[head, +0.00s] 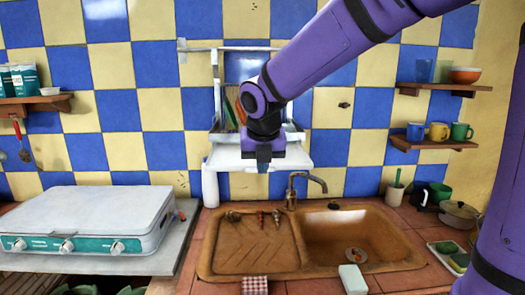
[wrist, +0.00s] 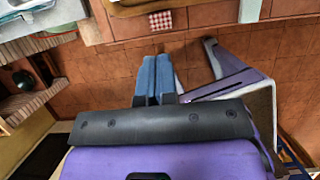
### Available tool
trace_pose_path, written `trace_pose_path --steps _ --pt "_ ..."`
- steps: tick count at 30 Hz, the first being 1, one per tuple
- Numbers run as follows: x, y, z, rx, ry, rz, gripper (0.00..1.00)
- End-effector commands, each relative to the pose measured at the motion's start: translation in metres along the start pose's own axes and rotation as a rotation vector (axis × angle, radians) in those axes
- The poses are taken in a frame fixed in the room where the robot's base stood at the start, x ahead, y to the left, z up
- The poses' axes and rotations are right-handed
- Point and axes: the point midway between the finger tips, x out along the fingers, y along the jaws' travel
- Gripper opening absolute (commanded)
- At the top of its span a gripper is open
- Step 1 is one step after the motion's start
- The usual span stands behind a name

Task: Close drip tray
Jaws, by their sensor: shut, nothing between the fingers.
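The drip tray (head: 225,158) is a white, flat tray below the dish rack (head: 216,92) on the tiled wall, above the sink. It appears to stick out from the wall. My gripper (head: 263,166) is in front of the tray's middle in the head view and hides part of it; I cannot tell whether they touch. In the wrist view my gripper (wrist: 154,82) has its two blue fingers together with nothing between them. The tray is not seen in the wrist view.
A brown sink (head: 360,236) with a metal tap (head: 305,184) lies below. A white stove (head: 85,220) stands at left. Mug shelves (head: 432,143) are at right. The wrist view shows the counter edge and tiled floor (wrist: 110,70).

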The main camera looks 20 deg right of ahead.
Motion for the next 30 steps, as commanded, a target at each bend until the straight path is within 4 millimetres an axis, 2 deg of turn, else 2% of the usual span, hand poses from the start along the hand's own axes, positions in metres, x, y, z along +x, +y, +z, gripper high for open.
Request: trace_pose_path --steps 5,9,15,30 --pt "0.033 0.000 0.000 -0.001 0.003 -0.001 0.00" --pt "0.038 0.000 0.022 0.003 0.000 0.000 0.00" --pt "0.043 0.000 0.035 0.002 0.000 0.001 0.00" --pt "0.044 0.004 0.039 0.001 0.000 0.001 0.00"
